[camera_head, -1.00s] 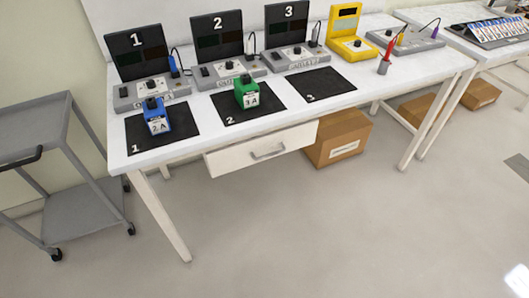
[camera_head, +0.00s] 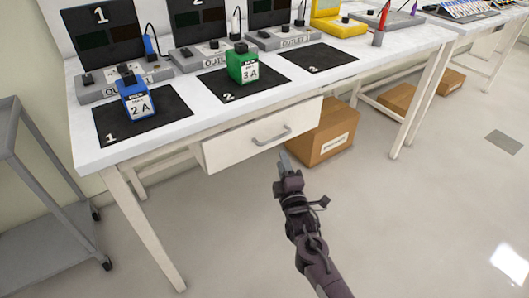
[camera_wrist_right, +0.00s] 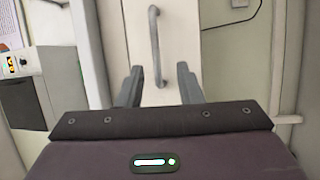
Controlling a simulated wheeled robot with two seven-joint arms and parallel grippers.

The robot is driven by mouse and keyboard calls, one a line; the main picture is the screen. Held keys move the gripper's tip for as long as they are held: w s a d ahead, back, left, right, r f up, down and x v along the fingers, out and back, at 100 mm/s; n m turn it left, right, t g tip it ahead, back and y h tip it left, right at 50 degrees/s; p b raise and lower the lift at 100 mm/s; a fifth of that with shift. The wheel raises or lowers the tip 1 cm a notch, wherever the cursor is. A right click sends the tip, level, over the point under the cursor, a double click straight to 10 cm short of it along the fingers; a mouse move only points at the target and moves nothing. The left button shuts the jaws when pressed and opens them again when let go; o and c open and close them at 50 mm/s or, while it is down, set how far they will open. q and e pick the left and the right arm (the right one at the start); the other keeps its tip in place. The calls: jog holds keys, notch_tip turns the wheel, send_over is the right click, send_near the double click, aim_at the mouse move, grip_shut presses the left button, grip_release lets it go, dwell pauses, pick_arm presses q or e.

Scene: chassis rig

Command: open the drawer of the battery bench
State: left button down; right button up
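The battery bench (camera_head: 90,153) is a white table with a white drawer (camera_head: 228,150) under its front edge. My right gripper (camera_head: 284,160) is just below and in front of the handle in the head view. In the right wrist view its two fingers (camera_wrist_right: 158,86) are apart, with the handle's lower end between their tips in the picture. Contact cannot be told. My left gripper is not in view.
A blue battery (camera_head: 138,100) stands on mat 1 and a green battery (camera_head: 242,66) on mat 2; mat 3 (camera_head: 318,59) is empty. A cardboard box (camera_head: 325,135) sits under the bench, right of the drawer. A grey cart (camera_head: 40,200) stands at left. The floor in front is clear.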

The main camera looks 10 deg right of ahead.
jog(key=w+r+b, duration=0.1)
jog(key=w+r, duration=0.1)
jog(key=w, duration=0.5)
jog(key=shift+w+d, duration=0.25)
jog(key=shift+w, duration=0.1)
grip_shut()
